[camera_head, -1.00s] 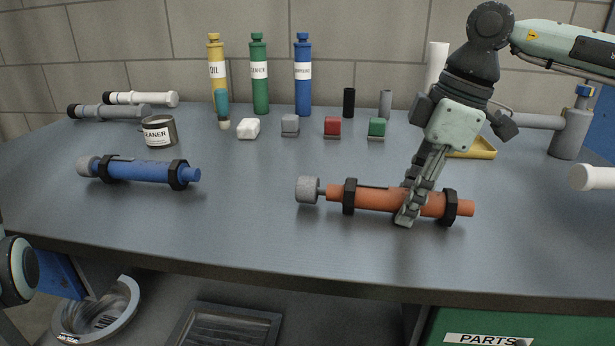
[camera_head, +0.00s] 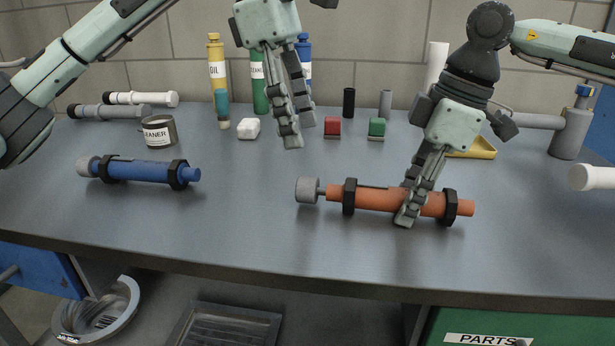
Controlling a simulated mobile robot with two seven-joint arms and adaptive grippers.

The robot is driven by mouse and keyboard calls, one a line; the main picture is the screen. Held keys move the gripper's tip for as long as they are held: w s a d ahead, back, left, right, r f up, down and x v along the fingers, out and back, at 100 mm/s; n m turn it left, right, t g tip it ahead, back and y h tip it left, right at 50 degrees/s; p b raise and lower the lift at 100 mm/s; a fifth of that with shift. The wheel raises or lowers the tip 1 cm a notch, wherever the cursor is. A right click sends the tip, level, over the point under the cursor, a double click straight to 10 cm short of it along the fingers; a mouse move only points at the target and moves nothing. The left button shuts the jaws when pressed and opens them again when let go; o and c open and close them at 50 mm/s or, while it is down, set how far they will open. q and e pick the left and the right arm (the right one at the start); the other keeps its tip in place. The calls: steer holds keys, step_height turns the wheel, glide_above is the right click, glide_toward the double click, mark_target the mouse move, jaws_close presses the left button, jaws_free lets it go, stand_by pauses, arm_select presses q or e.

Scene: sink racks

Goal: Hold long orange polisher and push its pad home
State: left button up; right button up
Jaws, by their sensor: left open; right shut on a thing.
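The long orange polisher (camera_head: 380,199) lies on the bench, with two black collars around its body. Its grey pad (camera_head: 308,190) is at the left end, on a short thin stem with a visible gap between pad and orange body. My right gripper (camera_head: 408,205) is shut on the orange polisher between the collars and comes down from above. My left gripper (camera_head: 298,132) is open and empty, in the air above and behind the pad, fingers pointing down. It hides parts of the green and blue bottles and the grey block.
A blue polisher (camera_head: 145,171) lies at the left. A cleaner tin (camera_head: 159,131), white block (camera_head: 248,129), red block (camera_head: 332,127), green block (camera_head: 377,128) and yellow bottle (camera_head: 216,65) stand behind. The bench front (camera_head: 230,235) is clear.

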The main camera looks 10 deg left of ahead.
mark_target(314, 178)
arm_select(q)
steer(key=shift+y, duration=0.4)
steer(key=f, duration=0.7)
steer(key=d+f, duration=0.1)
steer(key=f, duration=0.2)
steer(key=shift+d+f, duration=0.1)
steer(key=shift+f, duration=0.2)
steer(key=c, duration=1.1)
steer(key=shift+o, duration=0.2)
steer(key=shift+d, duration=0.75)
steer(key=o, duration=1.1)
steer(key=shift+c, duration=0.2)
